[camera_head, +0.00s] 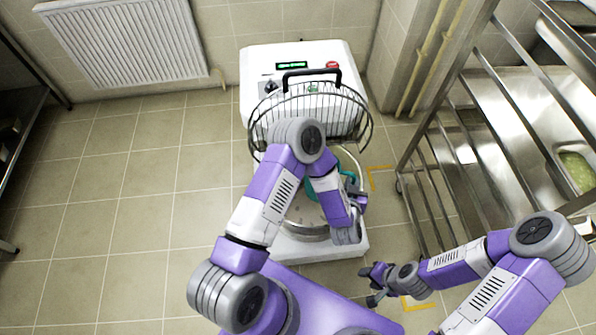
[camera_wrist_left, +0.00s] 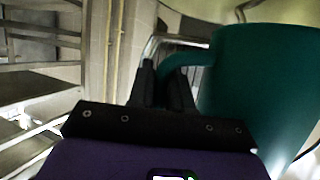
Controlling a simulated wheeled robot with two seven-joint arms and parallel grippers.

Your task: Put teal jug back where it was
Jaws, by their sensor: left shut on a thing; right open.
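The teal jug (camera_head: 322,187) shows in the head view over the round bowl of the white machine, partly hidden by my left arm. In the left wrist view the jug (camera_wrist_left: 262,85) fills the right side, and its handle (camera_wrist_left: 185,57) reaches left to the fingers. My left gripper (camera_wrist_left: 163,75) is shut on this handle. In the head view the left gripper (camera_head: 355,188) is beside the jug, its fingers hard to make out. My right gripper (camera_head: 369,285) is open and empty, low at the machine's front right.
The white machine (camera_head: 255,62) has a raised wire guard (camera_head: 262,125) behind the jug and a metal bowl (camera_head: 305,222) under it. A metal rack (camera_head: 447,125) stands at the right. Yellow corner marks (camera_head: 372,180) lie on the floor. The tiled floor (camera_head: 120,215) at the left is clear.

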